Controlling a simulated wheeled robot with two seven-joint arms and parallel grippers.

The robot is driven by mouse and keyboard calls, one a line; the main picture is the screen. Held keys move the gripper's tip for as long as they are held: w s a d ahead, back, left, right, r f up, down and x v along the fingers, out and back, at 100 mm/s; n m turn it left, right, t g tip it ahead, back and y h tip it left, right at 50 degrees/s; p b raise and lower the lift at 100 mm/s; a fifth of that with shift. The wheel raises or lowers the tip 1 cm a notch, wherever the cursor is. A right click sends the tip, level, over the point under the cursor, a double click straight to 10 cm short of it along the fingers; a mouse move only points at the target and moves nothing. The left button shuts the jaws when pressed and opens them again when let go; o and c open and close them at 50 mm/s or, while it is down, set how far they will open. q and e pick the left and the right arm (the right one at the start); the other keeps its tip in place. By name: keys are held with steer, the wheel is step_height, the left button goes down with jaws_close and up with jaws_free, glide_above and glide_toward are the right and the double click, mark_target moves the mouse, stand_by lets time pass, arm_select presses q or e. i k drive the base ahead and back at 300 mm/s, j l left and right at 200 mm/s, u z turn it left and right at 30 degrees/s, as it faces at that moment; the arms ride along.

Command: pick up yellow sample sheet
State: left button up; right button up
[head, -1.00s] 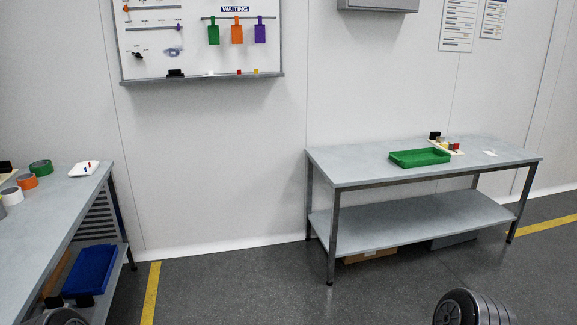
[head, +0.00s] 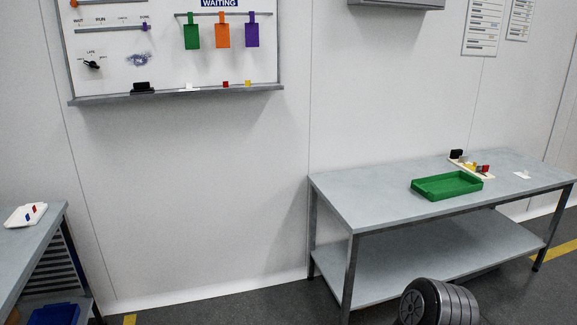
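I cannot make out a yellow sample sheet in the head view. Small yellow spots show on the whiteboard ledge, as a yellow block (head: 248,84), and among the small items behind the green tray (head: 447,187) on the right bench, where they are too small to tell. Neither of my grippers is in view. Only a rounded dark and grey link, which looks like part of my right arm, shows at the bottom right, in front of the right bench.
The right bench (head: 385,203) has a bare left part and a lower shelf. The left bench (head: 38,245) holds a white tray (head: 17,219) with small red and blue pieces; a blue bin (head: 55,315) sits below. A whiteboard (head: 110,65) hangs on the wall. Floor lies between the benches.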

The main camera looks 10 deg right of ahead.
mark_target(472, 167)
steer(key=i+l+z, duration=0.1)
steer(key=i+z, duration=0.55)
steer(key=z, duration=0.15)
steer(key=i+z, duration=0.4)
steer(key=i+j+z, duration=0.2)
steer(key=z, duration=0.2)
steer(key=i+l+z, duration=0.2)
steer(key=i+z, duration=0.55)
steer(key=i, duration=0.25)
steer(key=i+z, duration=0.4)
steer(key=i+u, duration=0.2)
steer(key=i, duration=0.3)
steer(key=i+l+u, duration=0.15)
steer(key=i, duration=0.35)
steer(key=i+l+u, duration=0.2)
steer(key=i, duration=0.3)
steer(key=i+l+u, duration=0.15)
steer(key=i+l, duration=0.25)
steer(key=i+l+u, duration=1.1)
steer(key=l+u, duration=0.25)
steer(key=l, duration=0.15)
steer(key=i+l+u, duration=0.15)
steer(key=l+u, duration=0.15)
steer(key=l, duration=0.15)
